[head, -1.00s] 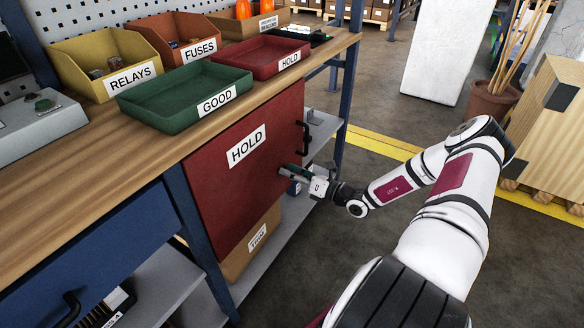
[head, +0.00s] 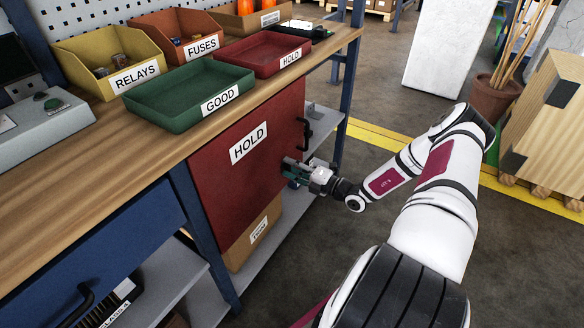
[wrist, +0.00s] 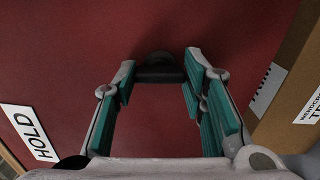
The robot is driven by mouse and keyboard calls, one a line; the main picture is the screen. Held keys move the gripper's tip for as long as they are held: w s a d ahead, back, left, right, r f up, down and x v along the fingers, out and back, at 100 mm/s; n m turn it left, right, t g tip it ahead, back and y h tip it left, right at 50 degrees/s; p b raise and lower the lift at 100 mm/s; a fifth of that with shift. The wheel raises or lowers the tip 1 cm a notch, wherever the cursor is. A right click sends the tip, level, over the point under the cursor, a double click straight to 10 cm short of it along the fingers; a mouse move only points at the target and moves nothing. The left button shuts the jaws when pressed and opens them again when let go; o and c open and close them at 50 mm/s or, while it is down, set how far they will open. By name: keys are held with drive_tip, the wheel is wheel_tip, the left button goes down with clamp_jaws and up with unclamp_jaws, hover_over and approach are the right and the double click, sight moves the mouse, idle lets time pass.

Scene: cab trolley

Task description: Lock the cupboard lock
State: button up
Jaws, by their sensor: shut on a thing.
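The red cupboard door (head: 235,185) with a HOLD label (head: 248,144) hangs below the bench and looks closed. It fills most of the wrist view (wrist: 70,60). The cupboard lock, a dark knob-like piece (wrist: 158,68), sits on the door between my fingertips. My gripper (wrist: 160,75) is shut on it, with the teal pads on either side of its ends. In the head view my gripper (head: 290,170) meets the door near its right edge, below the black handle (head: 303,135), and hides the lock. I cannot tell the lock's locked or unlocked state.
A carton (head: 256,236) stands below the door and also shows in the wrist view (wrist: 290,90). The bench top (head: 150,145) carries a green GOOD tray (head: 190,97) and a red HOLD tray (head: 262,57).

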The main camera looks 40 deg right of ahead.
drive_tip(key=shift+m, duration=0.7)
drive_tip(key=o, duration=1.2)
drive_tip(key=shift+c, duration=0.2)
drive_tip(key=v, duration=1.2)
